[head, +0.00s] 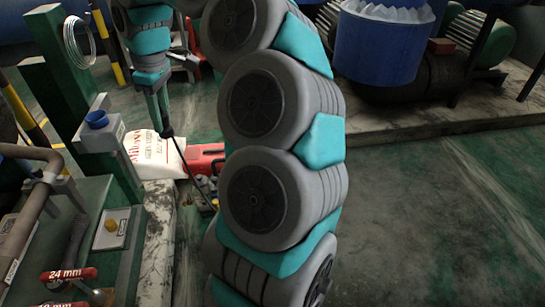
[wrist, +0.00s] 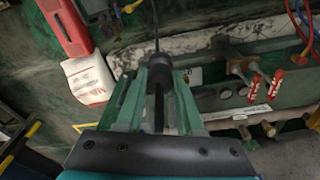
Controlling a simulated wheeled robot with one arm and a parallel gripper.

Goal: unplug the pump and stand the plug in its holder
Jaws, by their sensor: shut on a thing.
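My gripper (head: 162,128) is shut on a black plug (wrist: 156,78), seen between the two green fingers in the wrist view. The plug's dark cable (wrist: 155,30) runs away from the fingertips. In the head view the cable (head: 187,166) hangs down from the fingers toward the floor. The plug is held in the air, apart from the bench. A grey box with a blue round top (head: 96,118) stands at the bench's far end; I cannot tell if it is the socket or the holder. A red body (head: 205,160) on the floor may be the pump; my arm partly hides it.
A white printed bag (head: 155,152) lies beyond the green bench (head: 122,275). A blue bin (head: 380,45) stands back right. The right floor is clear.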

